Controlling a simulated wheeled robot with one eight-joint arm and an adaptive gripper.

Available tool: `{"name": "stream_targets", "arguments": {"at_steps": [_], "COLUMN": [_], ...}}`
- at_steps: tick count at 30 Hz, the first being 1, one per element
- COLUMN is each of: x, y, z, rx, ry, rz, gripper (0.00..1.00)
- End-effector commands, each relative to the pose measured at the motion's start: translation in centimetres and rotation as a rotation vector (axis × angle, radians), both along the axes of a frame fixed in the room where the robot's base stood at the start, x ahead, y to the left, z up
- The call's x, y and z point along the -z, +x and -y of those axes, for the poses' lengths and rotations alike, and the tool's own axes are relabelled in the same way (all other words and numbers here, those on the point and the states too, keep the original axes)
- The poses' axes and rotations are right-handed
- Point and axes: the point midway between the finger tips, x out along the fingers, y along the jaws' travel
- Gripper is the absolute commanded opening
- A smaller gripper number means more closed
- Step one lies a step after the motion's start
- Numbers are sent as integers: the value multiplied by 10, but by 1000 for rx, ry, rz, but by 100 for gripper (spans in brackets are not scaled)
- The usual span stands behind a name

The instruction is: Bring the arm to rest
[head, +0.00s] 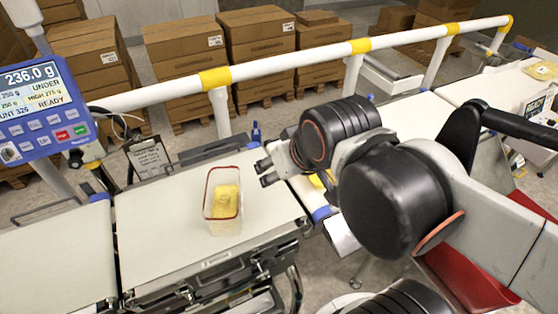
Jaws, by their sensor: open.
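My arm reaches in from the right of the head view, bent, with its dark joints and grey links in front of the belt on the right. My gripper (264,173) is at the arm's left end, its two dark fingers apart and empty. It is above the right part of the weighing belt, just right of a clear tub. The clear plastic tub (223,215), with a reddish rim and yellow contents, stands upright on the weighing belt (160,230). The gripper does not appear to hold it. The palm side of the gripper is partly hidden by my wrist.
A blue display (40,100) reading 236.0 g and UNDER is at the left. A white and yellow guard rail (290,62) runs behind the belts. Another belt (425,100) continues to the right behind my arm. Stacked cartons (185,45) stand beyond the rail. A red bin (475,275) is at lower right.

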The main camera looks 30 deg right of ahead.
Motion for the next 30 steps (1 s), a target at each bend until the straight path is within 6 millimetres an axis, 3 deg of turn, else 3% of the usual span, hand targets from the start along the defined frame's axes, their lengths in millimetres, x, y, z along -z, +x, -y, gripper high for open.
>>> {"name": "stream_targets", "arguments": {"at_steps": [11, 20, 30], "x": [1, 31, 28], "y": [-2, -2, -2], "z": [1, 1, 1], "rx": [13, 13, 13], "ry": [7, 7, 7], "rz": [10, 9, 9], "gripper": [56, 56, 56]}}
